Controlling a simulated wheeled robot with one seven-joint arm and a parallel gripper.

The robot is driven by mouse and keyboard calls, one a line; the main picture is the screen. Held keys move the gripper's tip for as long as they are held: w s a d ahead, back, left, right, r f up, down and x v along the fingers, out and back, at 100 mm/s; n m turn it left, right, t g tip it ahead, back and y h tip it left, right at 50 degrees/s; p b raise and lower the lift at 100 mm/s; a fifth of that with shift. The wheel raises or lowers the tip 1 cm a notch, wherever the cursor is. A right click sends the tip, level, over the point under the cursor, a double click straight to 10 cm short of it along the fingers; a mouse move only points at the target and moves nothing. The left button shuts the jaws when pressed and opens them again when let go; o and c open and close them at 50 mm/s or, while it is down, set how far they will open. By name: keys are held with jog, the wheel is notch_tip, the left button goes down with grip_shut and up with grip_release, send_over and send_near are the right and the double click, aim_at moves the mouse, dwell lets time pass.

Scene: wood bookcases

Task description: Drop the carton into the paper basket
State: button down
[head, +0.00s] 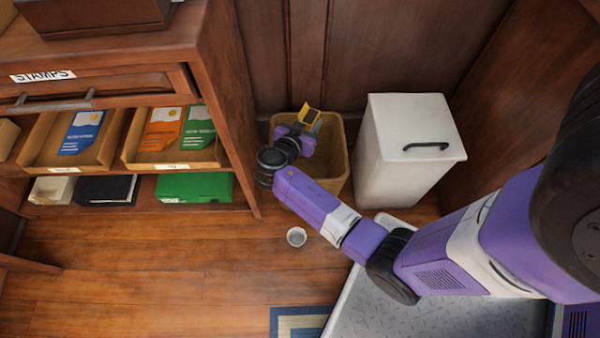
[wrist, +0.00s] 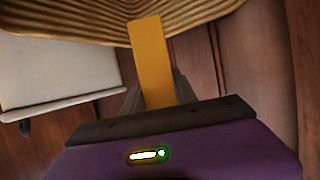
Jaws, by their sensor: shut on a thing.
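The carton (head: 309,115) is small and yellow-orange with a dark patch. My gripper (head: 303,122) is shut on it. In the wrist view the carton (wrist: 150,55) shows as a yellow strip rising between the dark fingers (wrist: 152,100). The woven tan paper basket (head: 334,178) stands on the floor against the back panelling. In the head view the carton and gripper overlap the basket's opening near its far rim; their exact height is hard to tell. The basket (wrist: 75,20) also shows along the top of the wrist view. My arm hides part of the basket's near-left side.
A white lidded bin (head: 405,165) stands close to the right of the basket. A wooden bookcase (head: 225,100) with trays of leaflets stands to the left. A small whitish cup (head: 296,236) is on the wood floor in front.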

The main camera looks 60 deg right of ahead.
jog(key=shift+s+d+f+m+g+b, duration=0.15)
jog(key=shift+d+f+m+g+b, duration=0.25)
jog(key=shift+d+g, duration=0.1)
jog(key=shift+a+f+b, duration=0.1)
jog(key=shift+f+b, duration=1.85)
jog(key=shift+f, duration=0.75)
jog(key=c, duration=0.9)
grip_release()
jog(key=p+v, duration=0.2)
jog(key=v, duration=0.5)
jog(key=shift+a+p, duration=0.3)
jog(key=shift+a, duration=0.1)
jog(key=shift+r, duration=0.15)
